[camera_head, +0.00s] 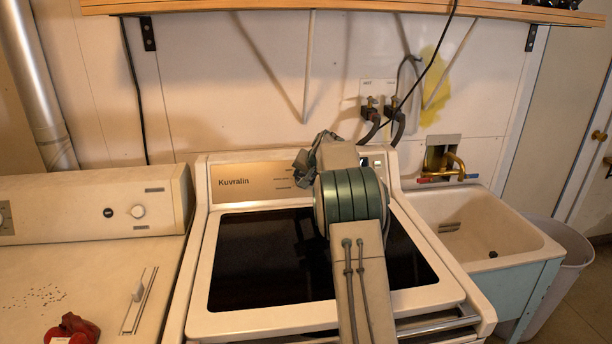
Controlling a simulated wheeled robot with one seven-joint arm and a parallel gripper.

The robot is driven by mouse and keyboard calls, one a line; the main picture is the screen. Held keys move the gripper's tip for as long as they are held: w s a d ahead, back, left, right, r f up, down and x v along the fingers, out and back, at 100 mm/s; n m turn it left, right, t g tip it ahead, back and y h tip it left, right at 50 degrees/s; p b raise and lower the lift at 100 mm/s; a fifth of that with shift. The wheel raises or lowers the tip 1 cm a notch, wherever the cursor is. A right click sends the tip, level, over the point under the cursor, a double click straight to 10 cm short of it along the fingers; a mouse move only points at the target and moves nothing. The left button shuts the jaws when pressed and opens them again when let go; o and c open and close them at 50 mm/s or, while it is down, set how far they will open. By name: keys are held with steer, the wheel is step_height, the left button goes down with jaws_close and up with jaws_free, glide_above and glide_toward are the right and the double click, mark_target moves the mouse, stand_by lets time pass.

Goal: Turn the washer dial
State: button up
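The washer (262,322) labelled "Kuvralin" stands in the middle, with a dark glass lid and a raised control panel (245,183) at its back. My arm reaches over the lid to this panel and covers much of its right half. My gripper (303,168) is at the panel, right of the label, seen from behind and partly hidden by my wrist. I cannot tell whether it is open or touching anything. No dial shows clearly on the washer panel; that part is behind my arm.
A second machine (90,275) at left has a white knob (138,211) and a red object (72,330) on top. A utility sink (490,235) with a brass tap (450,165) is at right, beside a bin (568,260). Hoses and a shelf (350,8) are above.

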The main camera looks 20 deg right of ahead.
steer(key=shift+w+a+n+g+h, duration=0.1)
steer(key=shift+a+n+g+h, duration=0.15)
steer(key=shift+n, duration=0.65)
steer(key=shift+n+g+h, duration=0.15)
steer(key=shift+n+h, duration=0.2)
steer(key=shift+n, duration=0.55)
steer(key=o, duration=1)
steer(key=b+v, duration=0.1)
steer(key=v, duration=1.2)
steer(key=shift+s+a+r+b, duration=0.15)
steer(key=shift+s+r+b, duration=0.1)
steer(key=shift+r+b, duration=0.1)
